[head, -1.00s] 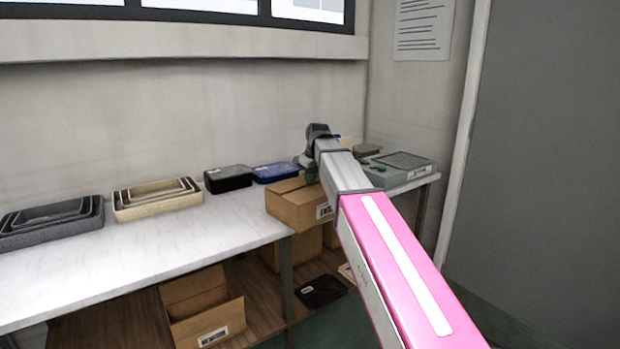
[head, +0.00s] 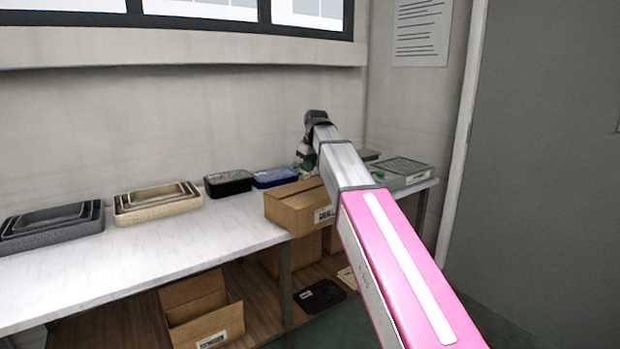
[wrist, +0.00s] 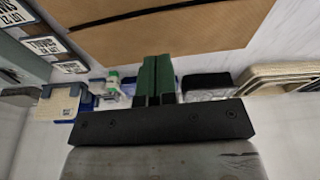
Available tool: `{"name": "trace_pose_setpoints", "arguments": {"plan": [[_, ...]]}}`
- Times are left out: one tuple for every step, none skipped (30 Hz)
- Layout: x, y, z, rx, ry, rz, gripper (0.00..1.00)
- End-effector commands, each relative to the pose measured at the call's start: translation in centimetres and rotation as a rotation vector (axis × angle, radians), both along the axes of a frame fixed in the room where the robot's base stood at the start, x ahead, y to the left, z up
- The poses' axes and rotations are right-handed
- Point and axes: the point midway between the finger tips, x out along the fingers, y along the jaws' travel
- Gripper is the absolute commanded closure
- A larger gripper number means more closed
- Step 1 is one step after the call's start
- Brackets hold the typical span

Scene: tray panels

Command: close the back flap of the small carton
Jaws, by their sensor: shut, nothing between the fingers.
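The small carton (head: 290,212) is a brown cardboard box with a white label, on the right part of the table in the head view, partly behind my arm. Its top looks flat there, with a seam across it. In the wrist view its brown top (wrist: 175,32) fills the upper middle, crossed by a dark seam. My gripper (wrist: 157,62) has its green fingers together, with nothing between them, their tips overlapping the carton's edge in the picture. I cannot tell whether they touch it. In the head view my arm hides the carton's far right part.
A black tray (head: 228,183), a blue tray (head: 275,177) and nested beige trays (head: 158,202) stand along the wall. A grey-green case (head: 405,172) is at the table's right end. An open carton (head: 202,310) sits on the lower shelf. The table's front left is clear.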

Motion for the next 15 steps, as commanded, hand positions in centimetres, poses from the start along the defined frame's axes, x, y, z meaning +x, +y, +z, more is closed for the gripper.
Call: {"name": "trace_pose_setpoints", "arguments": {"plan": [[-0.4, -0.3, 1.1, 0.000, -0.003, 0.000, 1.00], [-0.5, -0.4, 1.6, 0.001, -0.002, 0.000, 1.00], [-0.7, -0.6, 2.3, 0.000, -0.001, 0.000, 1.00], [-0.8, -0.7, 2.9, 0.001, -0.002, 0.000, 1.00], [-1.0, -0.8, 3.5, 0.000, -0.003, 0.000, 1.00], [-1.2, -0.9, 4.1, 0.000, -0.001, 0.000, 1.00], [-1.3, -1.0, 4.7, 0.000, -0.001, 0.000, 1.00], [-1.4, -1.1, 5.2, 0.000, -0.001, 0.000, 1.00], [-1.5, -1.2, 5.8, 0.000, -0.002, 0.001, 1.00], [-1.6, -1.3, 6.2, 0.000, -0.002, 0.001, 1.00], [-1.7, -1.4, 6.6, 0.000, -0.001, 0.000, 1.00], [-1.9, -1.5, 7.0, 0.000, 0.000, 0.000, 1.00], [-1.9, -1.6, 7.4, 0.000, -0.001, 0.000, 1.00], [-2.0, -1.7, 7.7, 0.000, -0.001, 0.000, 1.00], [-2.1, -1.7, 8.0, 0.000, -0.002, 0.001, 1.00]]}}
